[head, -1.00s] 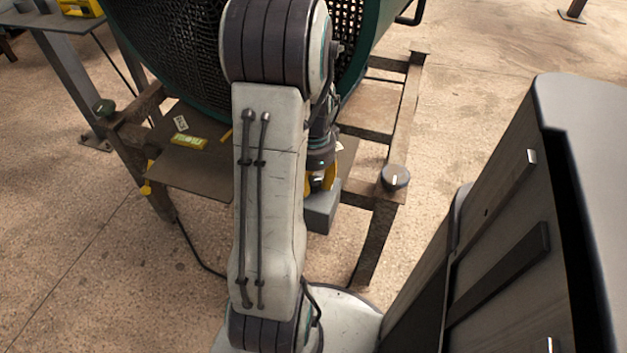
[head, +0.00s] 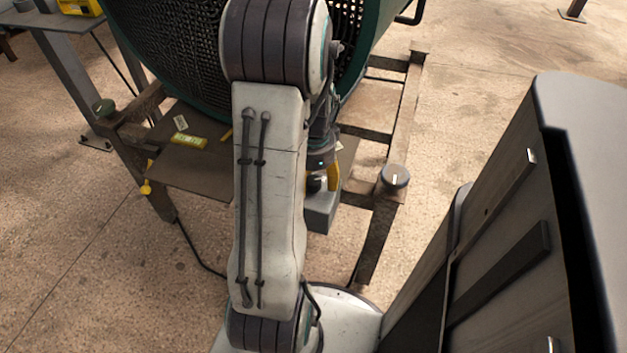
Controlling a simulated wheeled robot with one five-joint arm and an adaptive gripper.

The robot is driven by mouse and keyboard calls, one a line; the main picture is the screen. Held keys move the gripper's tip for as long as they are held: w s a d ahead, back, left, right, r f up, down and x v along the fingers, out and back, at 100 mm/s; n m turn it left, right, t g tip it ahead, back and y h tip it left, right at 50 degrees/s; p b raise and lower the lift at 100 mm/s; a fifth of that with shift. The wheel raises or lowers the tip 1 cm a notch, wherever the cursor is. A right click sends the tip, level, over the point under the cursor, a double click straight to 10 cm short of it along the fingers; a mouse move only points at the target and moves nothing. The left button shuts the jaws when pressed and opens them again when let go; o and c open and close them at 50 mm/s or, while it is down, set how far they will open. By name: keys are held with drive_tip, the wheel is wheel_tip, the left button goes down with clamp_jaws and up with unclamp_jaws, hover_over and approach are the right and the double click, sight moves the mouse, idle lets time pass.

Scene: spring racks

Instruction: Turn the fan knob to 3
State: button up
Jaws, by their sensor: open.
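The green fan drum (head: 165,55) with dark mesh stands on a rusty metal frame. A grey box (head: 321,210) is fixed at the front of the frame, just right of my arm. A dark knob-like part (head: 316,184) shows on top of it, partly hidden; its setting cannot be read. My gripper (head: 320,186) points down over the box, with one yellow finger right of the dark part. The other finger is hidden behind my arm. The gripper is open; whether it touches the knob cannot be told.
A dark round cap with a white mark (head: 395,179) sits on the frame's right front corner, close to my gripper. A metal plate (head: 190,172) carries a yellow label. A dark cabinet (head: 500,240) stands at right.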

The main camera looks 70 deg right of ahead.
drive_tip(key=shift+r, duration=0.1)
wheel_tip(320, 180, up, 12)
idle(0.6)
idle(0.6)
